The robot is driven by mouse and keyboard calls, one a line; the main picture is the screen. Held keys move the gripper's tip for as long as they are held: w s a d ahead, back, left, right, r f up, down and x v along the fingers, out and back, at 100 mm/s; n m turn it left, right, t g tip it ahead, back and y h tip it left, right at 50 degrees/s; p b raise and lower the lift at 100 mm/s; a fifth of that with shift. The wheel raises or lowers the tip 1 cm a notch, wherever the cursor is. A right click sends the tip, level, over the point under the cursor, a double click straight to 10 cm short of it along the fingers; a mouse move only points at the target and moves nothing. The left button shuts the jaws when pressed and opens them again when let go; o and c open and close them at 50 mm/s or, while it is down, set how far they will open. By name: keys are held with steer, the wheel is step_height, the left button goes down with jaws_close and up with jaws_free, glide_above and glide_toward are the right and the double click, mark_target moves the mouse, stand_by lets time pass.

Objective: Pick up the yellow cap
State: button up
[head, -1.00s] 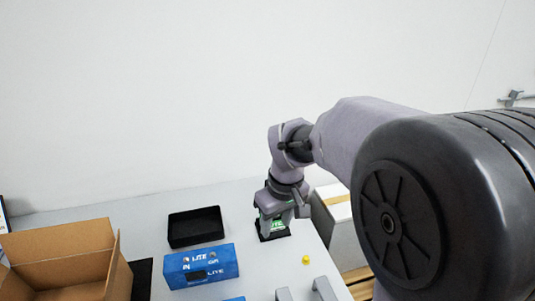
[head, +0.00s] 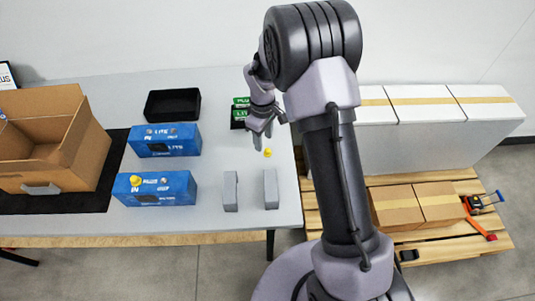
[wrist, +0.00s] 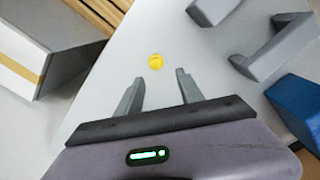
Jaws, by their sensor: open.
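The yellow cap (head: 267,153) is a small round piece lying on the light grey table (head: 225,108) near its right edge. In the wrist view, the cap (wrist: 155,62) lies just beyond my fingertips, roughly in line with the gap between them. My gripper (head: 262,140) points down close to the cap in the head view. In the wrist view, my gripper (wrist: 160,76) is open with nothing between its fingers. I cannot tell its exact height above the table. A second small yellow piece (head: 136,180) shows on the front blue box.
Two grey upright blocks (head: 231,191) (head: 271,188) stand in front of the cap. Green-labelled black items (head: 239,113) lie behind my gripper. A black tray (head: 172,104), blue boxes (head: 165,140) (head: 155,188) and an open carton (head: 85,150) are left. White boxes (head: 425,118) stand right.

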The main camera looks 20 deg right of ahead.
mark_target(267, 149)
steer(key=f+b, duration=0.1)
steer(key=f, duration=0.1)
steer(key=d+f+b, duration=0.1)
steer(key=f, duration=0.2)
steer(key=shift+s+f+b, duration=0.2)
steer(key=shift+b, duration=0.1)
steer(key=shift+r, duration=0.1)
jaws_close()
